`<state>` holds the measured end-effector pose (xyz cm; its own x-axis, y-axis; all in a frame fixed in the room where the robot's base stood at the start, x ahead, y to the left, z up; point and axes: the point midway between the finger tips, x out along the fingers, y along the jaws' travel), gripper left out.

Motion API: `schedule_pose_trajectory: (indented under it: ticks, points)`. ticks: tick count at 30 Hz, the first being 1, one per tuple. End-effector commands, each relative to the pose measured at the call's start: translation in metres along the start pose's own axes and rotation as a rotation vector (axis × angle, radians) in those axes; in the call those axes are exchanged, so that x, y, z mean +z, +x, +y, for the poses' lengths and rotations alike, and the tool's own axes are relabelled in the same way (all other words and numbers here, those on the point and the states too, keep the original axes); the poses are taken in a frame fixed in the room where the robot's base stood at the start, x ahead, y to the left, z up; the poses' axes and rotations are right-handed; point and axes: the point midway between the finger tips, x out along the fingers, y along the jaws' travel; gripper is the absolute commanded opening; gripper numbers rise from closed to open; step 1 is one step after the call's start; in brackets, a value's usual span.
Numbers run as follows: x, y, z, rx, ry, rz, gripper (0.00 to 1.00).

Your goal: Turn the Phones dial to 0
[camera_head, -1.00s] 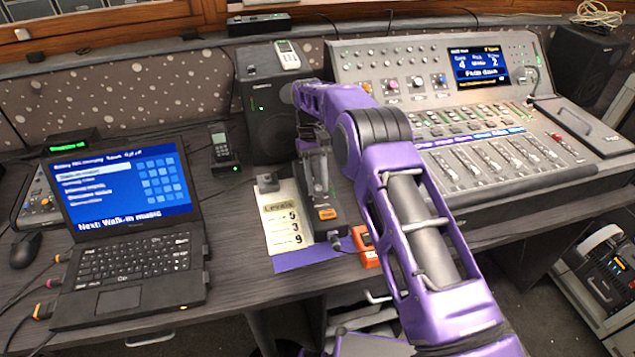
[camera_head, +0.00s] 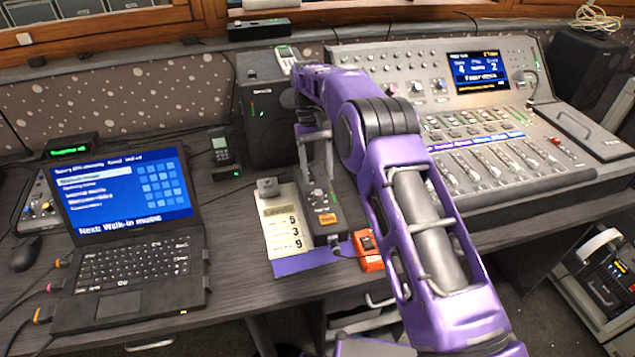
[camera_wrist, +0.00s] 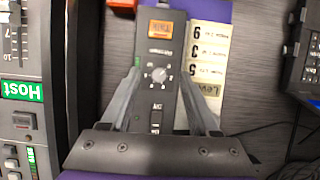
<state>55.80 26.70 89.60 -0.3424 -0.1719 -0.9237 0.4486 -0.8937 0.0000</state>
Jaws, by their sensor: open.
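A dark box with a grey dial (camera_wrist: 159,74) ringed by small numerals lies below my gripper in the wrist view. Its small print is too blurred for me to confirm the Phones name or the dial's exact setting. My gripper (camera_wrist: 160,72) is open, with one finger on each side of the dial; I cannot tell whether either touches it. The box (camera_head: 327,228) also shows in the head view, with an orange label at its near end.
A laptop (camera_head: 128,230) stands at left, a speaker (camera_head: 268,125) behind, and a mixing console (camera_head: 480,150) at right.

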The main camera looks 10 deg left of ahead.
Motion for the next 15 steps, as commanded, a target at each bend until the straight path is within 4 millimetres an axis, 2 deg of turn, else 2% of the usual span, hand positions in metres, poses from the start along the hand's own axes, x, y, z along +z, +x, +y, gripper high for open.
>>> schedule_pose_trajectory:
  ticks: [1, 6, 15]
  points:
    - [0.003, -0.011, 0.0, 0.0, 0.0, 0.004, 0.62]
    - [0.013, -0.031, 0.0, 0.0, 0.0, 0.001, 0.62]
    - [0.016, -0.039, 0.0, 0.0, 0.0, 0.0, 0.62]
